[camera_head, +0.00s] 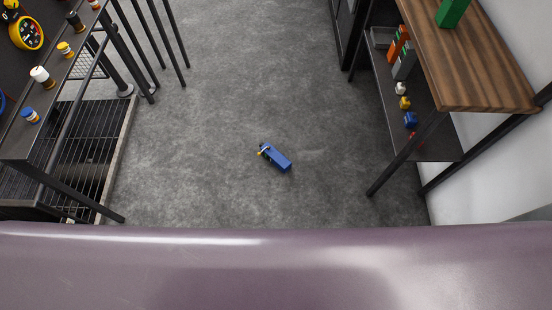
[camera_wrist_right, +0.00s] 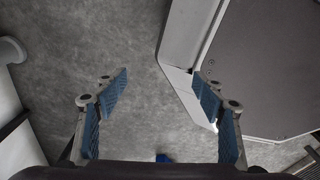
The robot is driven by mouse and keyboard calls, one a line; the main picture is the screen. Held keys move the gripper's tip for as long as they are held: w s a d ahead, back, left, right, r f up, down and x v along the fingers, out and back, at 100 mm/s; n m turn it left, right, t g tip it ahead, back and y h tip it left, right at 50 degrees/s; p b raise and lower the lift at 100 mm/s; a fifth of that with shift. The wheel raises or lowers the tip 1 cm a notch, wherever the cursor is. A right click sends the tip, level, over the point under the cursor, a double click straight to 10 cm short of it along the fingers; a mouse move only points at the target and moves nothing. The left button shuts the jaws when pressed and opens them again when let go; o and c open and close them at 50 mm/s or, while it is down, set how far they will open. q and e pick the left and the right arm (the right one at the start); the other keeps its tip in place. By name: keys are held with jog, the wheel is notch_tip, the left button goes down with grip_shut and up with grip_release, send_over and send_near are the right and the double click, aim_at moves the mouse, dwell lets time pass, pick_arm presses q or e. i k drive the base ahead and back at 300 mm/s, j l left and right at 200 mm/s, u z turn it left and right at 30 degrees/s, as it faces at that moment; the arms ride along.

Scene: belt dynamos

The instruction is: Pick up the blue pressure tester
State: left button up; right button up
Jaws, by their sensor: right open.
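The blue pressure tester (camera_head: 275,157) lies on the grey floor in the head view, in the open strip between the two tables. It is a small blue block with a dark end and a bit of yellow at its upper left. In the right wrist view my right gripper (camera_wrist_right: 160,85) is open, with its blue-padded fingers wide apart and nothing between them. A small blue thing (camera_wrist_right: 163,158) shows at the bottom edge there, mostly hidden; I cannot tell whether it is the tester. Neither gripper shows in the head view.
A dark table (camera_head: 52,95) with small bottles stands at the left, beside a floor grate (camera_head: 85,150). A wooden-topped table (camera_head: 480,70) with a lower shelf (camera_head: 440,145) of small items stands at the right. The floor around the tester is clear.

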aim_at(271, 154)
jog(key=i+j+z, duration=0.15)
jog(key=z, duration=0.3)
jog(key=i+j+z, duration=0.1)
jog(key=z, duration=0.35)
jog(key=j+z, duration=0.25)
jog(key=z, duration=0.2)
jog(key=i+j, duration=0.05)
